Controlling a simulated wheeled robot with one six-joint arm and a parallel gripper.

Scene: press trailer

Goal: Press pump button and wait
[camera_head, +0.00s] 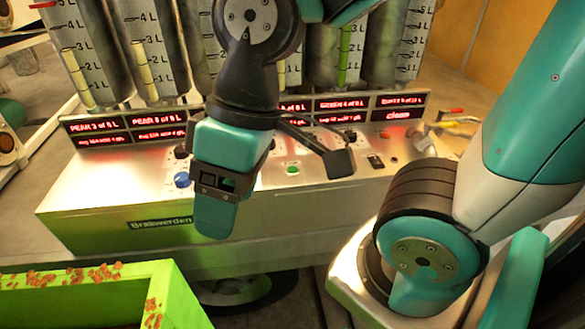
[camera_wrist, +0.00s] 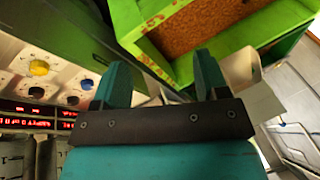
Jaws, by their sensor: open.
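The metal control panel (camera_head: 255,190) carries small knobs and buttons below red lit displays. A small green button (camera_head: 292,170) sits right of my gripper in the head view, and a blue knob (camera_head: 182,180) sits left of it. Which control is the pump button I cannot tell. My gripper (camera_head: 214,220) hangs in front of the panel and hides part of its top and front. In the wrist view my gripper (camera_wrist: 162,78) shows two teal fingers spread apart with nothing between them. The blue knob (camera_wrist: 86,84) and a yellow knob (camera_wrist: 39,68) show at the left there.
Tall metal cylinders with litre scales (camera_head: 145,45) stand behind the displays (camera_head: 130,130). A green crate (camera_head: 185,295) with reddish bits is at the lower left; it also shows in the wrist view (camera_wrist: 127,22).

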